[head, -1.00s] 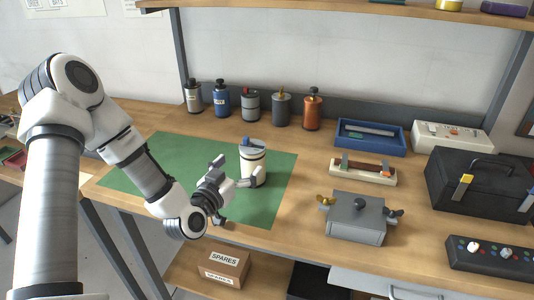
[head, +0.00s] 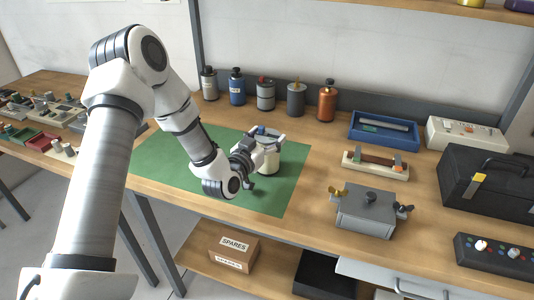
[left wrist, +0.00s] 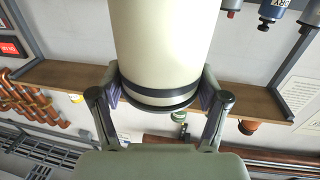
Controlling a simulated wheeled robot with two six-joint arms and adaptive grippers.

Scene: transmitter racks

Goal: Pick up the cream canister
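The cream canister (head: 268,163) stands upright on the green mat (head: 175,160) in the head view. My left gripper (head: 269,140) is at its upper part, with a finger on each side. In the left wrist view the cream canister (left wrist: 160,40) appears upside down, its dark-banded end between the two fingers of my left gripper (left wrist: 160,93). Both finger pads lie against its sides, so the gripper looks shut on it. The gripper hides much of the canister's top in the head view. My right gripper is not in view.
Several canisters, including a blue one (head: 237,90) and an orange one (head: 327,103), stand in a row behind the mat. A blue tray (head: 384,143), a grey box with wing nuts (head: 366,213) and a black toolbox (head: 487,185) are to the right. The mat's front half is mostly clear.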

